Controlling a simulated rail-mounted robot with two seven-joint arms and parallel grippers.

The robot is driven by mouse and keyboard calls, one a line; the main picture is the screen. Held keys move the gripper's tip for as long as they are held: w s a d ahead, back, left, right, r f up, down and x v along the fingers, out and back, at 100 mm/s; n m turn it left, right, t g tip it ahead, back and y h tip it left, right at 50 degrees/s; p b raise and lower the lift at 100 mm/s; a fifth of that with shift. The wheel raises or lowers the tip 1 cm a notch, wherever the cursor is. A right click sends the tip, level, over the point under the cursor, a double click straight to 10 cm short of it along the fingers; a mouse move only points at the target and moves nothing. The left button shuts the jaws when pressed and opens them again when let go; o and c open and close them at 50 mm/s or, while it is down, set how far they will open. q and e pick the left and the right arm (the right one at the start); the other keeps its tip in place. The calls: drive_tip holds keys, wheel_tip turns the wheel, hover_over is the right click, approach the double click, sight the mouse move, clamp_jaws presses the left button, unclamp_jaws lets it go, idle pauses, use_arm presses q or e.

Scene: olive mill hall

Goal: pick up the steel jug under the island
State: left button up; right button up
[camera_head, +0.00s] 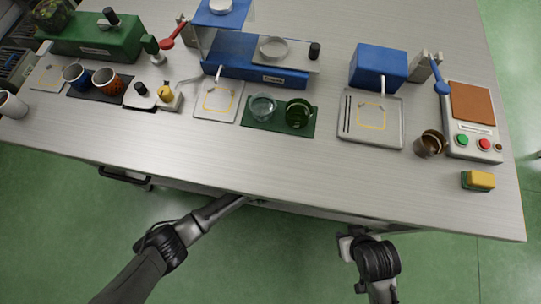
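The island (220,165) is a long pale counter seen from above. I see no steel jug under it; the space below the top is hidden by the counter. My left arm reaches from the lower left to the island's front edge, and its gripper is hidden beneath that edge. My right arm hangs below the front edge at the right. What shows of its gripper (346,246) is a small grey part near the edge, and its fingers cannot be made out.
On the counter stand a dark metal cup (430,144), a yellow block (478,180), a control box (472,120), glass cups on a green mat (280,127) and patterned mugs at the left. A black handle (125,177) juts from the front. Green floor in front is clear.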

use_arm(q)
drive_tip(key=shift+w+r, duration=0.1)
drive_tip(key=shift+c, duration=0.4)
clamp_jaws()
idle(0.3)
